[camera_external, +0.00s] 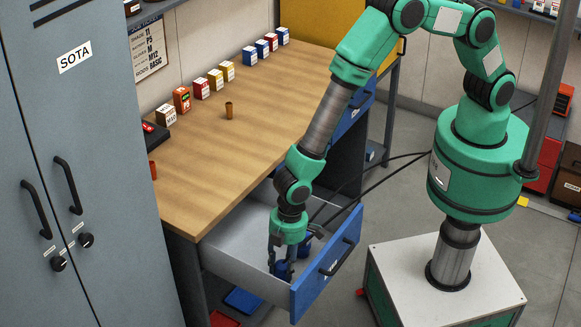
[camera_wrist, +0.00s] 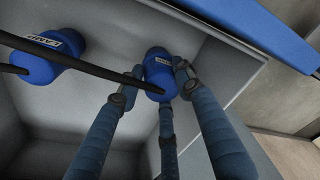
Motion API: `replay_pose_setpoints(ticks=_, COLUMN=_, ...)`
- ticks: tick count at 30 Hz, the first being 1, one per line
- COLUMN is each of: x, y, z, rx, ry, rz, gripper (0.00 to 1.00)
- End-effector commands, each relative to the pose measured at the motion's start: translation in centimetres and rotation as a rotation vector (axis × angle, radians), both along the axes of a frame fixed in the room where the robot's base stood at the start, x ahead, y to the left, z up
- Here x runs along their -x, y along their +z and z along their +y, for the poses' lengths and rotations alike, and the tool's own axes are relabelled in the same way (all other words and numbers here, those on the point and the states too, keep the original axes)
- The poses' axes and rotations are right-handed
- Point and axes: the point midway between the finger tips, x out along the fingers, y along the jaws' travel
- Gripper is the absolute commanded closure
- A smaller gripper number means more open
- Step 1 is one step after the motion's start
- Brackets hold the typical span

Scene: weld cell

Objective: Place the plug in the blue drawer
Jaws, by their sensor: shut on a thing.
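The blue drawer (camera_external: 343,247) stands pulled out from under the workbench, with a blue front and grey inside. In the wrist view its blue front (camera_wrist: 252,27) runs along the top right. My gripper (camera_external: 281,266) points down inside the drawer. In the wrist view its fingers (camera_wrist: 155,88) are shut around a blue plug (camera_wrist: 159,67) with a pale label. A second blue plug (camera_wrist: 40,67) with a label reading LAMP lies apart to the left. Whether the held plug touches the drawer floor, I cannot tell. In the external view my fingers partly hide it.
Dark cables (camera_external: 384,178) run from the drawer area toward my base side and cross the wrist view. The workbench top (camera_external: 200,185) holds several small boxes and a brown cylinder (camera_external: 229,110). A grey-blue cabinet (camera_external: 85,170) stands left. Blue and red bins (camera_external: 243,300) sit below the drawer.

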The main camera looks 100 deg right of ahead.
Motion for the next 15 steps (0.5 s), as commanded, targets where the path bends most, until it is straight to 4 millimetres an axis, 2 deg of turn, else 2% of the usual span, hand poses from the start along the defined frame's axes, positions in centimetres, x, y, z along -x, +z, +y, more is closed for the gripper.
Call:
replay_pose_setpoints(ticks=3, x=-0.02, y=-0.28, z=0.0, rx=0.0, ry=0.0, rz=0.0, gripper=0.98)
replay_pose_setpoints(ticks=4, x=0.03, y=-0.33, z=-0.01, rx=0.0, ry=0.0, rz=0.001, gripper=0.63)
replay_pose_setpoints(ticks=6, x=0.03, y=-0.27, z=-0.01, rx=0.0, ry=0.0, rz=0.001, gripper=0.49)
replay_pose_setpoints(ticks=7, x=0.03, y=-0.26, z=-0.01, rx=0.0, ry=0.0, rz=0.001, gripper=0.46)
replay_pose_setpoints(ticks=15, x=0.02, y=-0.23, z=0.0, rx=0.0, ry=0.0, rz=0.0, gripper=0.46)
